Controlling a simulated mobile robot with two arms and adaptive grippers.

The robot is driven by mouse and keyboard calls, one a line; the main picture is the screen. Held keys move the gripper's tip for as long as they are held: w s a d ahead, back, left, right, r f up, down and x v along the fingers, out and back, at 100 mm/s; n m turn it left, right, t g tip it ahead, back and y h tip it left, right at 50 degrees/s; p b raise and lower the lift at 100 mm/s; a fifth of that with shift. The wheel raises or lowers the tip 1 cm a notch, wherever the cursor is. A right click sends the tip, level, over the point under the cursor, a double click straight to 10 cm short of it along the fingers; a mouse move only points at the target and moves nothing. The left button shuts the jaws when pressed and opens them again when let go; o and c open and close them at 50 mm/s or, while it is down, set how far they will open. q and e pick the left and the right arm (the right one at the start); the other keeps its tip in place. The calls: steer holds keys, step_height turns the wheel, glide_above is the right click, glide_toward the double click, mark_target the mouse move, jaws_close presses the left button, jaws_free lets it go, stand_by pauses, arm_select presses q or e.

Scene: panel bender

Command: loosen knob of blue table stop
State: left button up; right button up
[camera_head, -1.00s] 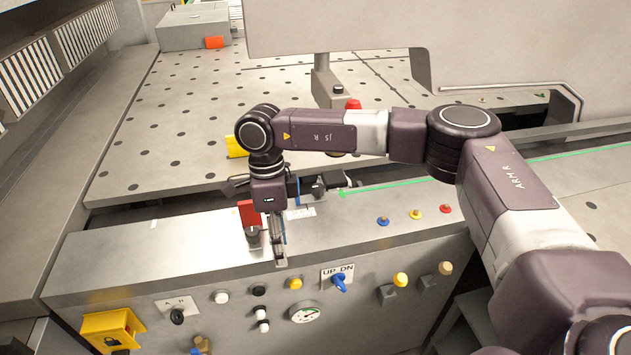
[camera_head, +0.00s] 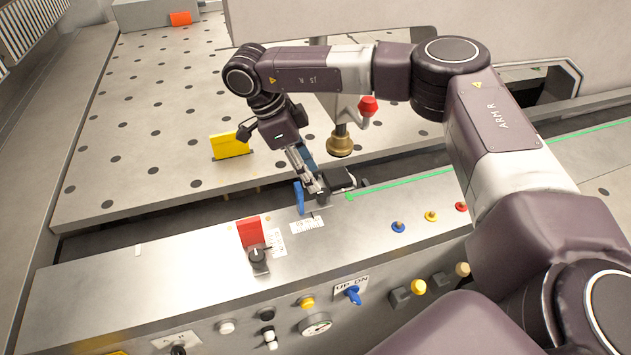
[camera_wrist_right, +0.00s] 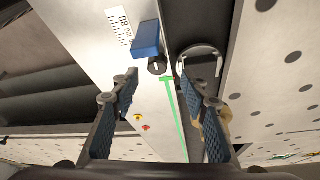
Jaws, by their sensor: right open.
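The blue table stop (camera_head: 299,198) stands on the metal front ledge beside a small printed scale. It also shows as a blue block in the wrist view (camera_wrist_right: 146,39), with its dark round knob (camera_wrist_right: 157,66) at its lower right. My right gripper (camera_head: 319,186) is open just right of the blue stop, and its fingers partly hide the knob area in the head view. In the wrist view the open right gripper (camera_wrist_right: 166,88) has its textured blue pads apart, with the knob ahead, between and beyond the fingertips. My left gripper is not in view.
A red stop (camera_head: 249,232) with a black knob (camera_head: 258,255) stands to the left on the same ledge. A yellow block (camera_head: 230,145) and a brass-footed post (camera_head: 340,144) with a red ball handle (camera_head: 368,106) are behind. Small coloured buttons (camera_head: 431,216) lie to the right.

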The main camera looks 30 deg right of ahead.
mark_target(323, 192)
steer(key=x, duration=0.1)
steer(key=p+x, duration=0.1)
steer(key=x, duration=0.3)
steer(key=shift+s+d+r+p, duration=0.1)
steer(key=shift+s+p, duration=0.2)
steer(key=shift+s, duration=0.1)
steer(key=shift+w+f, duration=0.1)
steer(key=shift+f, duration=0.25)
steer(key=shift+d+f, duration=0.1)
steer(key=shift+c, duration=0.5)
steer(key=c, duration=1)
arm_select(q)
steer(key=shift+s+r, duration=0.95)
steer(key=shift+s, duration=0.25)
arm_select(e)
jaws_close()
